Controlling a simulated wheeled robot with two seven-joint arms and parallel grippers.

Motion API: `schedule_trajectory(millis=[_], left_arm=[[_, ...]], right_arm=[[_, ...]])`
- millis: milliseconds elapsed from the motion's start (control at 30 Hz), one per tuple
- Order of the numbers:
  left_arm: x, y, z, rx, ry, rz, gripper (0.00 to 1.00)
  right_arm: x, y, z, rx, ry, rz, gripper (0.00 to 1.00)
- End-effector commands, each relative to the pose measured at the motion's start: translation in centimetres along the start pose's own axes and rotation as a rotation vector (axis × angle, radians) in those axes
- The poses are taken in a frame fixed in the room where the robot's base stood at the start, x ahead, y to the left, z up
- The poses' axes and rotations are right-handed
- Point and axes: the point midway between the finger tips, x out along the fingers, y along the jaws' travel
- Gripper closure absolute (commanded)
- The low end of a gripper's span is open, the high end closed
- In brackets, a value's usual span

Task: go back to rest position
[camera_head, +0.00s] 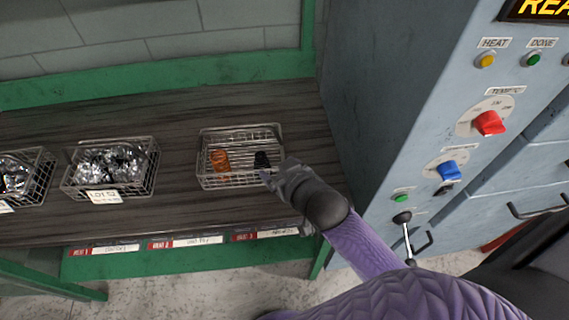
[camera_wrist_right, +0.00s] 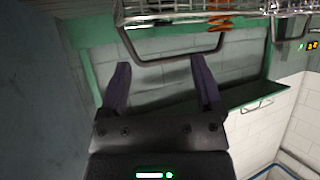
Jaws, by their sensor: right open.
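My right gripper (camera_head: 274,180) is at the front right corner of the right wire basket (camera_head: 205,183), and its arm comes in from the lower right. The basket holds an orange coil (camera_head: 220,160) and a small black item (camera_head: 262,159). The orange coil also shows upside down at the top of the right wrist view (camera_wrist_right: 220,22). Whether the gripper touches the basket, I cannot tell. My left gripper is in neither view.
Two more wire baskets with shiny metal parts, one in the middle (camera_head: 152,184) and one at the left edge (camera_head: 47,186), stand on the dark wooden shelf (camera_head: 180,115). A grey machine cabinet (camera_head: 400,110) with a red knob (camera_head: 488,122) and a blue knob (camera_head: 448,170) rises at right.

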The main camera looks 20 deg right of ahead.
Motion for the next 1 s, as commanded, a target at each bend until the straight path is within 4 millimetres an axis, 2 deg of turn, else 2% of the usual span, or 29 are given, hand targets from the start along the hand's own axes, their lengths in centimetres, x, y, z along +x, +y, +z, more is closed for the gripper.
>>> schedule_trajectory(millis=[33, 167, 667, 767, 1000], left_arm=[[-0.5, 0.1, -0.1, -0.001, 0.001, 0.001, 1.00], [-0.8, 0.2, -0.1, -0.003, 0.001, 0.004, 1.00], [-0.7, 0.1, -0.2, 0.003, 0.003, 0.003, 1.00], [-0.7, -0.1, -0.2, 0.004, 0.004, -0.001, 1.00], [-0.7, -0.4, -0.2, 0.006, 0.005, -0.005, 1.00]], right_arm=[[-1.0, 0.0, -0.1, 0.000, -0.001, 0.000, 0.17], [-2.1, 0.0, -0.1, 0.000, 0.000, 0.001, 0.17], [-2.6, -0.1, 0.4, 0.000, -0.026, 0.005, 0.17], [-4.2, -0.3, 2.0, -0.004, -0.145, 0.020, 0.17], [-10.9, -1.1, 6.5, -0.026, -0.517, 0.027, 0.17]])
